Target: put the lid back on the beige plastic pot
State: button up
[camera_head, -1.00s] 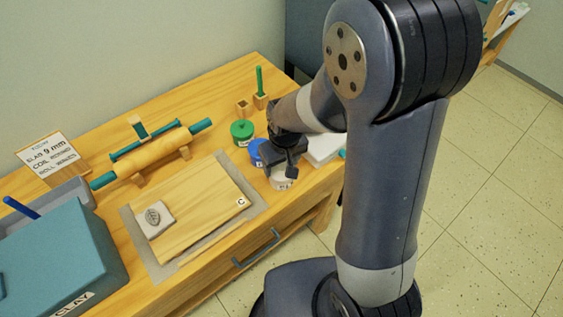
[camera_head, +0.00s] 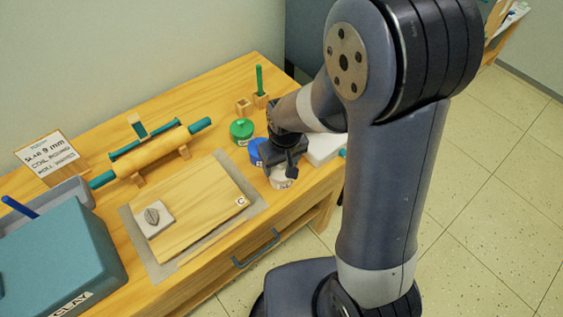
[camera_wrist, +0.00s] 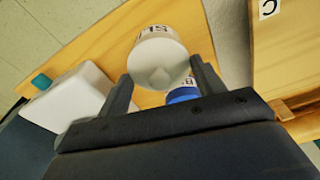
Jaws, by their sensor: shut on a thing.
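The beige plastic pot (camera_head: 279,184) stands near the front right of the wooden table, mostly hidden under my gripper (camera_head: 284,168). In the wrist view the pot (camera_wrist: 153,31) shows its printed side, and a pale round lid (camera_wrist: 160,62) covers its top. My gripper (camera_wrist: 160,74) is shut on the lid, with one finger on either side of it. The lid is over the pot's mouth; I cannot tell whether it is fully seated or slightly raised.
A blue-lidded pot (camera_head: 255,150) stands close beside my gripper, with a green-lidded pot (camera_head: 241,130) behind it. A white block (camera_head: 325,149) lies to the right. A wooden board (camera_head: 195,215) is to the left. The table's front edge is near.

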dwell(0.3)
jog(key=o, duration=1.3)
jog(key=shift+c, duration=0.2)
jog(key=shift+r, duration=0.15)
jog(key=shift+r+p, duration=2.75)
jog(key=shift+r, duration=0.65)
grip_shut()
